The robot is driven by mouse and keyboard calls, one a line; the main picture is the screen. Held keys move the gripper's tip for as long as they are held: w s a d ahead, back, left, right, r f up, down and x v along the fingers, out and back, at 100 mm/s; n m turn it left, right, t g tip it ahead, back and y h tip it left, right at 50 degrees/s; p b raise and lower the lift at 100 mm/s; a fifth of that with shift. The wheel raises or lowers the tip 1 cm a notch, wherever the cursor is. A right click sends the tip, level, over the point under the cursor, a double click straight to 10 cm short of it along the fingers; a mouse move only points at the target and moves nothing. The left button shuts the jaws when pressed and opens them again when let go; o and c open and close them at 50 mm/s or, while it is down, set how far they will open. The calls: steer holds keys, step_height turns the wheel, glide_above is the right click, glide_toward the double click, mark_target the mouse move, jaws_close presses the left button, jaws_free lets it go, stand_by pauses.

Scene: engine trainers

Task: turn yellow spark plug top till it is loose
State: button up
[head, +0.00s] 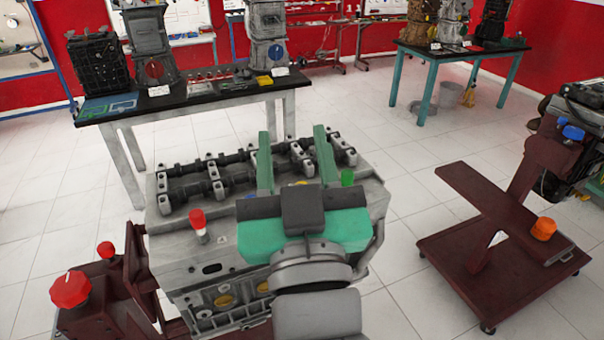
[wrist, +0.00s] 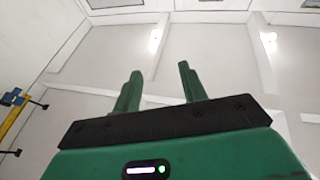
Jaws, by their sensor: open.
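A small yellow piece (head: 302,183) shows on top of the grey engine block (head: 175,255), just behind my gripper's body. It may be the yellow spark plug top, but most of it is hidden. A red spark plug top (head: 197,218) stands upright at the block's left front. A green top (head: 347,177) stands at the right. My gripper (head: 293,132) is open and empty in front of and above the block, with its two green fingers apart. In the wrist view my gripper (wrist: 160,70) points at the ceiling, and no plug shows there.
Dark rocker shafts (head: 210,180) run along the block's top. A maroon stand with a red knob (head: 70,289) is at the lower left. A maroon wheeled stand (head: 500,285) with an orange knob (head: 543,229) is at the right. A black-topped bench (head: 190,97) stands behind. Open tiled floor lies between.

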steer(key=w+a+r+p, duration=0.25)
steer(key=w+p, duration=0.25)
steer(key=p, duration=0.5)
steer(key=w+f+m+g+h+p, duration=0.1)
steer(key=w+f+p, duration=0.5)
steer(key=p, duration=0.6)
step_height(320, 180, down, 16)
steer(key=s+d+m+g+h+p, duration=0.2)
steer(key=d+g+h+p, duration=0.1)
steer(key=p, duration=0.5)
steer(key=w+b, duration=0.1)
steer(key=w, duration=0.1)
steer(key=w+b, duration=0.1)
steer(key=w, duration=0.1)
steer(key=w+b, duration=0.1)
steer(key=w, duration=0.1)
steer(key=shift+w+d+r, duration=0.2)
steer(key=shift+w+r, duration=0.05)
steer(key=shift+w, duration=0.1)
steer(key=shift+w+r, duration=0.1)
steer(key=shift+w, duration=0.2)
